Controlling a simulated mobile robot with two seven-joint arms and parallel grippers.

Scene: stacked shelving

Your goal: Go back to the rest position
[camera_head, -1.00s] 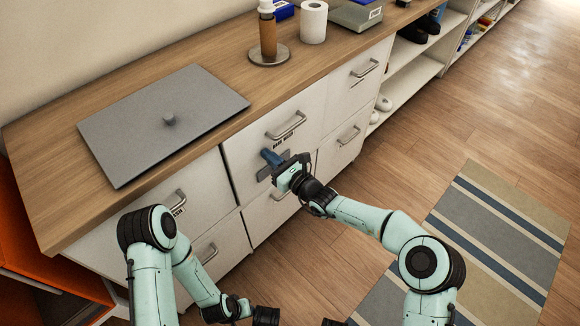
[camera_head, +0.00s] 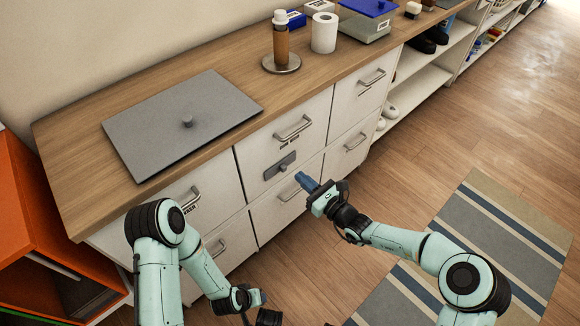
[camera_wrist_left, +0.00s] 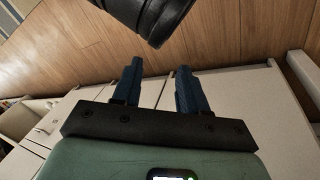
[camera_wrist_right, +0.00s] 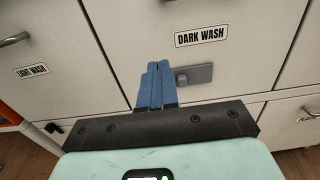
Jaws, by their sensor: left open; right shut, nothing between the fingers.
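My right gripper (camera_head: 306,182) is in front of the drawer cabinet (camera_head: 252,165), apart from it, with its blue fingers shut and empty. In the right wrist view its fingers (camera_wrist_right: 157,68) are together, with a drawer front marked DARK WASH (camera_wrist_right: 201,36) beyond. A grey plate with a knob (camera_head: 280,166) is on that drawer front, left of the gripper. My left gripper (camera_head: 262,298) is low at the bottom of the head view. The left wrist view shows its two blue fingers (camera_wrist_left: 158,86) spread apart with nothing between them.
An orange shelf unit (camera_head: 22,205) stands at the left. A striped rug (camera_head: 480,240) lies on the open floor.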

